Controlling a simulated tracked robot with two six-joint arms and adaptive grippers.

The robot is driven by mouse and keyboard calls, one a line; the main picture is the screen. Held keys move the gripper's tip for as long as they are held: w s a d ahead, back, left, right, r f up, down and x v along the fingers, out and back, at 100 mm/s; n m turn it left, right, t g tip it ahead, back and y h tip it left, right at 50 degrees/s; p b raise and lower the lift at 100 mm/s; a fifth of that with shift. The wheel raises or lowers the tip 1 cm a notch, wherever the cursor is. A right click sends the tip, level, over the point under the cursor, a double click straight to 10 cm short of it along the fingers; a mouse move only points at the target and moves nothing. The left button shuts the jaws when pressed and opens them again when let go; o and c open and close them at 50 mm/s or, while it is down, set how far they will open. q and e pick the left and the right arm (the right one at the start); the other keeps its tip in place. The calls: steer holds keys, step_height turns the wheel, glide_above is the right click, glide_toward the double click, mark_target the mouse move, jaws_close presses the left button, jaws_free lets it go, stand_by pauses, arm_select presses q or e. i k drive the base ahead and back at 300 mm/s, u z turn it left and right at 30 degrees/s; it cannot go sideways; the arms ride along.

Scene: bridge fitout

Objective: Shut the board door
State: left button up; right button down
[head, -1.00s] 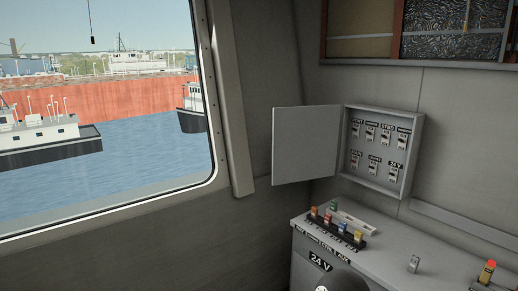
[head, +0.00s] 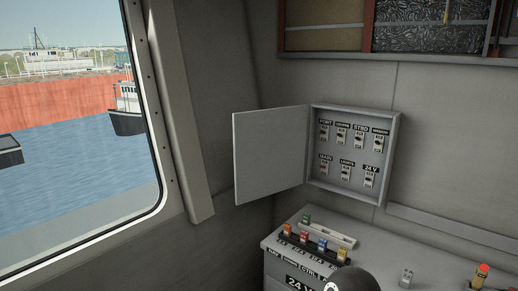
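The board door (head: 270,153) is a flat light-grey panel. It stands wide open, swung out to the left of the board (head: 351,194), a shallow grey box on the wall. Inside the board, two rows of labelled breaker switches (head: 341,132) are exposed, with labels such as PORT, STBD and 24 V. Neither of my grippers shows in the head view. A dark rounded shape (head: 350,281) at the bottom edge is cut off, and I cannot tell what it is.
A grey console (head: 385,262) stands below the board, with a row of coloured fuses (head: 304,238), a small grey switch (head: 406,277) and a red-topped item (head: 482,270). A window (head: 80,130) is at left. A framed panel (head: 400,22) hangs above. The space before the door looks clear.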

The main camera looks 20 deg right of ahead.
mark_target(270, 144)
steer(key=z, duration=0.1)
steer(key=i, duration=1.15)
steer(key=u, duration=0.2)
